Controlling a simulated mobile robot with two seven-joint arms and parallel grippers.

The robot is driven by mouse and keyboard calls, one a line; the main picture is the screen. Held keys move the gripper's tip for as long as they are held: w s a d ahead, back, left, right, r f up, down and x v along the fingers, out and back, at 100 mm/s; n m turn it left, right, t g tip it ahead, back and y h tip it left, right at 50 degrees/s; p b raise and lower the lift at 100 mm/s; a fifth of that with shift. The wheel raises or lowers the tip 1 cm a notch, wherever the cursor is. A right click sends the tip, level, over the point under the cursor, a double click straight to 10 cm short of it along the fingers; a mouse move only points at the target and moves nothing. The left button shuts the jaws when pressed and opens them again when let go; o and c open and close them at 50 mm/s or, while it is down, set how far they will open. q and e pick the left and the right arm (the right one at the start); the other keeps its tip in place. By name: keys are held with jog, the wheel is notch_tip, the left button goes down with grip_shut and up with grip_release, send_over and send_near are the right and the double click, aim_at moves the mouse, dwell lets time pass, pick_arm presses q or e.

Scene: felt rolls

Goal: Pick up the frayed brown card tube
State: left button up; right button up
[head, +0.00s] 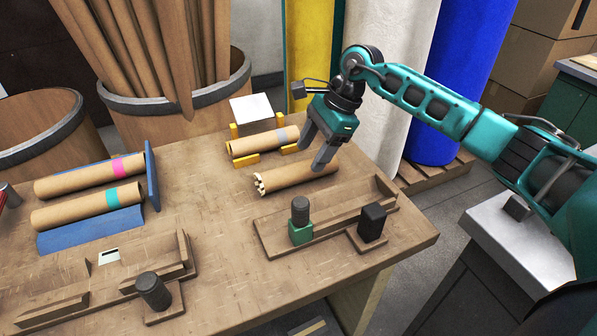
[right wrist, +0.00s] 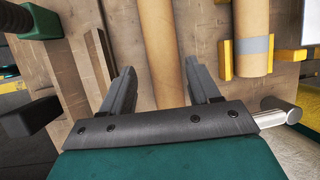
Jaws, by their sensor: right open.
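The frayed brown card tube (head: 300,174) lies on the workbench, its ragged pale end toward the left. My right gripper (head: 311,153) is open and empty, its fingers pointing down above the tube's right part. In the right wrist view the tube (right wrist: 160,45) runs up the picture between the two spread fingers (right wrist: 161,88); I cannot tell whether they touch it. Its near part is hidden by the gripper body in that view. My left gripper is not in view.
A tube with a grey band (head: 262,143) lies just behind in yellow holders (head: 245,160). A wooden fixture (head: 335,224) with a green-based knob (head: 300,222) stands in front. Tubes with pink (head: 90,176) and teal (head: 88,209) bands lie left, in a blue rack (head: 152,176).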

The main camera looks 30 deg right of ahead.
aim_at(302, 164)
jog(key=x, duration=0.5)
jog(key=shift+w+a+f, duration=0.15)
jog(key=shift+f, duration=0.1)
jog(key=shift+c, duration=0.2)
jog(key=shift+r, duration=0.1)
grip_shut()
notch_tip(302, 164, up, 20)
jog(key=p, duration=0.1)
dwell(0.6)
